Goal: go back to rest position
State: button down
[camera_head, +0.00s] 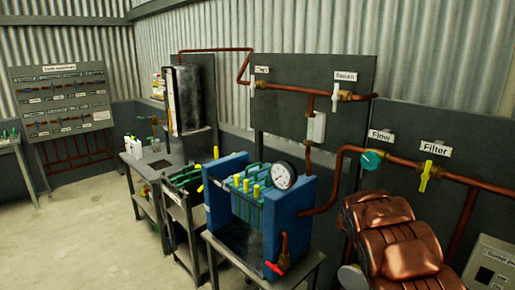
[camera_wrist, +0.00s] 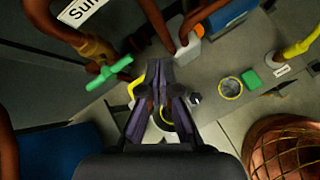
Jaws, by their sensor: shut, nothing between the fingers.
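My gripper (camera_wrist: 158,68) shows in the wrist view, its two dark fingers close together with nothing held between them. It is above a grey bench top (camera_wrist: 212,98). A green valve handle (camera_wrist: 110,74) on a brass fitting is to the left of the fingertips. A white container (camera_wrist: 186,42) is just beyond and to the right of them. A white and yellow item is partly hidden behind the fingers. I cannot make out the gripper in the head view.
In the head view, a blue press (camera_head: 222,196) with a gauge (camera_head: 284,175) stands on a grey table. Copper pipes with valves run along the right wall. A label board (camera_head: 62,88) stands at the far left. The concrete floor (camera_head: 75,240) at the left is clear.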

jog(key=s+a+r+m+g, duration=0.1)
jog(key=s+a+r+m, duration=0.1)
jog(key=s+r+m, duration=0.35)
jog(key=s+a+r+m+g+y, duration=0.1)
jog(key=s+a+r+m, duration=0.1)
jog(key=s, duration=0.7)
jog(key=s+a+r+m+g, duration=0.1)
jog(key=s+a+r+m, duration=0.2)
jog(key=s, duration=0.4)
jog(key=s+a+m+g+y, duration=0.1)
jog(key=s+a+m+y, duration=0.1)
jog(key=s+a, duration=0.4)
jog(key=s+a+r+m+g+y, duration=0.1)
jog(key=s+a+m+y, duration=0.2)
jog(key=s+a, duration=0.4)
jog(key=s+a+m+g+y, duration=0.1)
jog(key=s+a+m, duration=0.3)
jog(key=s, duration=1.2)
jog(key=shift+s+a+r+y, duration=0.15)
jog(key=shift+s+a+y, duration=0.15)
jog(key=shift+a+y, duration=0.65)
